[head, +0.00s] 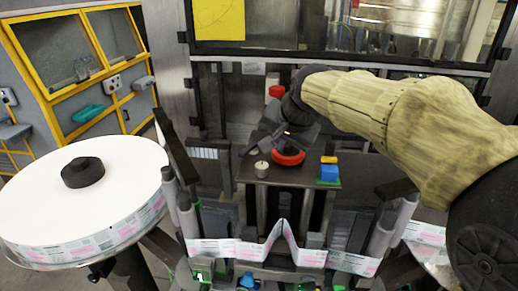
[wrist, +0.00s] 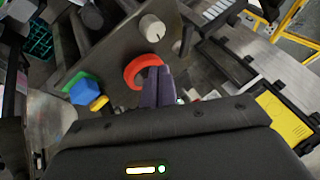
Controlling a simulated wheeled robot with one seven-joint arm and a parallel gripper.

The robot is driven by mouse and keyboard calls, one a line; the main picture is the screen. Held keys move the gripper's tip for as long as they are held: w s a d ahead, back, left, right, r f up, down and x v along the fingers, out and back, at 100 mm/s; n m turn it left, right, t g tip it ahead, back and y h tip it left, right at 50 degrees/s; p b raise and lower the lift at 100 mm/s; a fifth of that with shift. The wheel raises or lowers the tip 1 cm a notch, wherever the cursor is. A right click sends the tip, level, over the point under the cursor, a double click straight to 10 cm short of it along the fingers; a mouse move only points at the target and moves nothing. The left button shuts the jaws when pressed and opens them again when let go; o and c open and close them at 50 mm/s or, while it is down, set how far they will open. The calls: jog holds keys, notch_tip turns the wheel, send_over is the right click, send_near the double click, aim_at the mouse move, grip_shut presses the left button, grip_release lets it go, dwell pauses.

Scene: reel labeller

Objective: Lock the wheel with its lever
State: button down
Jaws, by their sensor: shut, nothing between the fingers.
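A red ring-shaped part (head: 288,158), perhaps the wheel, sits on the dark metal plate (head: 300,177) of the machine. It also shows in the wrist view (wrist: 132,74), partly covered by my fingers. My gripper (head: 287,146) is shut and empty, its fingertips (wrist: 158,72) at the ring's open side; I cannot tell whether they touch it. A grey round knob (head: 261,170) stands on the plate, also in the wrist view (wrist: 152,28). A blue block (head: 328,173) with a yellow-orange piece (head: 329,159) is at the plate's right. I cannot tell which part is the lever.
A large white label reel (head: 120,205) with a black hub (head: 83,172) stands at left. A label strip (head: 240,250) runs across the front between rollers. A glazed machine frame (head: 340,52) closes off the back. A red cap (head: 276,91) shows behind the gripper.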

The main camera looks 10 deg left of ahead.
jog(key=p, duration=0.4)
send_near(255, 151)
jog(key=f, duration=0.1)
jog(key=s+d+f, duration=0.1)
jog(key=f, duration=0.2)
jog(key=shift+s+d+f, duration=0.15)
jog(key=shift+s+d, duration=0.1)
jog(key=shift+s, duration=0.15)
jog(key=a+p, duration=0.1)
jog(key=w+a+p, duration=0.1)
jog(key=a, duration=0.1)
jog(key=shift+w+a, duration=0.1)
jog(key=shift+a, duration=0.25)
jog(key=shift+w+a+f, duration=0.1)
jog(key=shift+w+f, duration=0.05)
jog(key=shift+f, duration=0.05)
